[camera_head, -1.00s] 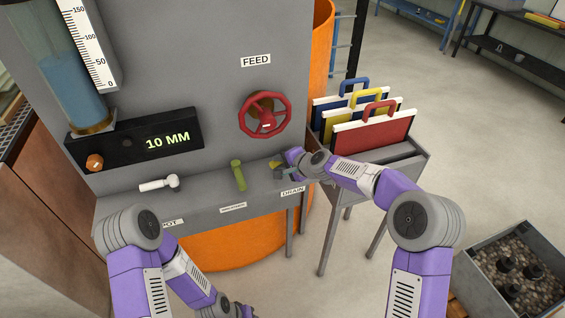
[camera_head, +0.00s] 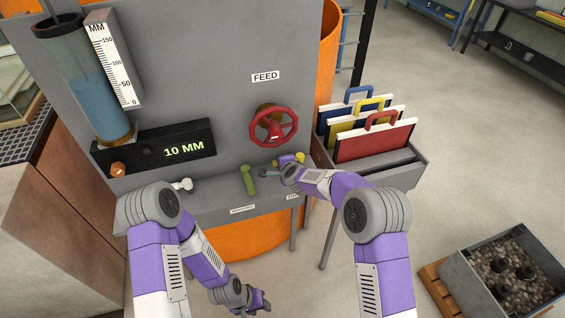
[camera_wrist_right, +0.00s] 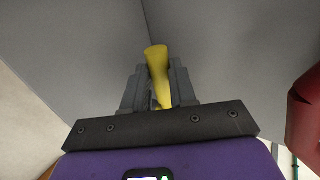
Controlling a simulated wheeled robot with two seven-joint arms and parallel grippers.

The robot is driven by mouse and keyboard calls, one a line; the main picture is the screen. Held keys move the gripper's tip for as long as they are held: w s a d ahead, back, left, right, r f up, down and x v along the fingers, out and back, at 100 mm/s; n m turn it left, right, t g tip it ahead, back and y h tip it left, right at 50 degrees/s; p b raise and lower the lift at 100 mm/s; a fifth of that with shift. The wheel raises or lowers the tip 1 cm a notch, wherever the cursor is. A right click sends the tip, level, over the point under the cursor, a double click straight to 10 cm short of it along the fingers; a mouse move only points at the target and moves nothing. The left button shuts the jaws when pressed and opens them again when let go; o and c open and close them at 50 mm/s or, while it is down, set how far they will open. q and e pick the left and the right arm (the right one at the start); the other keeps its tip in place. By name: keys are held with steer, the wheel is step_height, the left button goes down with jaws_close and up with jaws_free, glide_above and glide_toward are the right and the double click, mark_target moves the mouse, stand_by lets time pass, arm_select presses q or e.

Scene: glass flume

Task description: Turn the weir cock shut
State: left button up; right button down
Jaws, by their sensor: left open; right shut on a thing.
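Three lever handles stand on the grey ledge: a white one (camera_head: 182,185) at left, a green one (camera_head: 248,180) in the middle and a yellow one (camera_head: 300,157) at right. I cannot read a label naming the weir cock. My right gripper (camera_wrist_right: 158,88) is shut on the yellow handle (camera_wrist_right: 157,65), whose rounded end sticks out past the fingers. In the head view my right wrist hides part of that handle. My left gripper (camera_head: 262,303) is open and empty, low in front of the ledge.
A red FEED handwheel (camera_head: 273,127) sits just above the yellow handle. A rack of coloured boards (camera_head: 372,145) stands close on the right. A display (camera_head: 165,148) reads 10 MM. A stone-filled crate (camera_head: 505,270) is on the floor.

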steer(key=c, duration=0.9)
jaws_free()
steer(key=v, duration=0.7)
steer(key=shift+s, duration=0.25)
steer(key=shift+d+r, duration=0.1)
steer(key=shift+r, duration=0.05)
